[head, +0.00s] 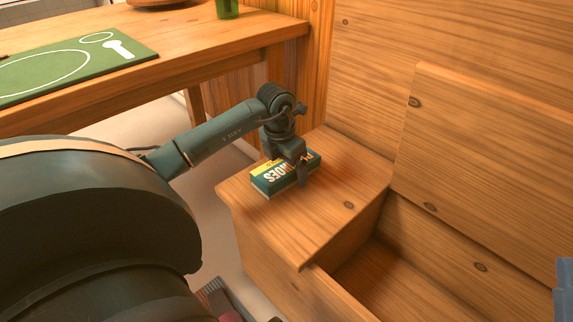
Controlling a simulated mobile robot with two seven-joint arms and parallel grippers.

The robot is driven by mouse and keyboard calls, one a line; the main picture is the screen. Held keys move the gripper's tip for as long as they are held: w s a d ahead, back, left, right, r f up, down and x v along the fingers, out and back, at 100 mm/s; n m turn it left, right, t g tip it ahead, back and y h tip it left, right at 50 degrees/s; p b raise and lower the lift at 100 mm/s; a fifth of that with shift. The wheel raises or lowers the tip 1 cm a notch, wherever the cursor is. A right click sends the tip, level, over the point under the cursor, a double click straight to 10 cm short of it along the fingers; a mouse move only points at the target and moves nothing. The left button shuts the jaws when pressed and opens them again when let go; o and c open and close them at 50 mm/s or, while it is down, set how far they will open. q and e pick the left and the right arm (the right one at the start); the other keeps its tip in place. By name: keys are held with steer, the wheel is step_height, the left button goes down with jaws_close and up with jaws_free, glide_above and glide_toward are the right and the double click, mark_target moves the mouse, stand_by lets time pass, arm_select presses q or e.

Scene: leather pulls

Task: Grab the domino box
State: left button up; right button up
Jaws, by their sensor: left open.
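The domino box (268,181) is a small flat box in dark green, yellow and white, with large lettering on its top. It lies on the wooden bench top (330,205), near the bench's left edge. My left gripper (302,180) points down right at the box and hides part of its top and near right side. It is open. I cannot tell whether its fingers touch the box. My right gripper does not show.
Right of the box, the bench has an open compartment (385,275) with its lid (480,165) raised against the wall. A wooden table (200,50) with a green placemat (70,68) and a green cup (228,9) stands at the upper left.

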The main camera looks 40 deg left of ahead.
arm_select(q)
steer(key=shift+c, duration=0.2)
steer(key=c, duration=1.2)
